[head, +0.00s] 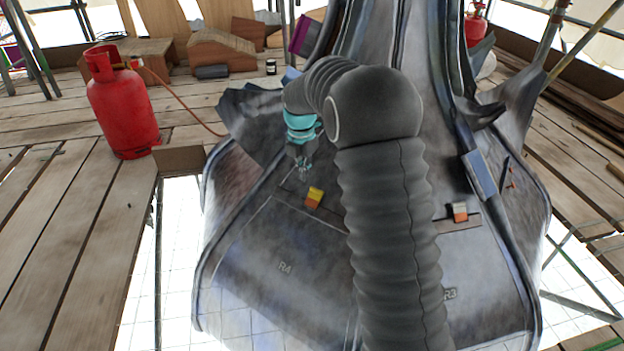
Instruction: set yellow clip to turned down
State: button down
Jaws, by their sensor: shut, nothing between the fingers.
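The yellow clip (314,197) sits on a dark strip across the grey metal panel, above the mark R4. Its upper part is yellow and its lower part orange, with a slight tilt. It is too small to tell whether it is turned up or down. My gripper (303,174) is just above and left of the clip in the picture, fingers pointing down toward the panel. It is shut and empty. It looks apart from the clip, but I cannot judge the depth gap.
A white and orange clip (459,212) sits on the strip at the right, above the mark R3. A red gas bottle (122,105) with a hose stands on the planks at left. Open gaps lie beside the spire base. My arm covers the panel's middle.

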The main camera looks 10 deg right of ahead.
jog(key=b, duration=0.2)
send_near(313, 199)
notch_tip(313, 199, down, 5)
jog(key=s+a, duration=0.3)
jog(key=w+d, duration=0.2)
jog(key=shift+w+d+f, duration=0.25)
jog(key=shift+d, duration=0.05)
jog(key=shift+w+d, duration=0.25)
jog(key=shift+w, duration=0.05)
jog(key=shift+w+r+p, duration=0.1)
jog(key=shift+p, duration=0.45)
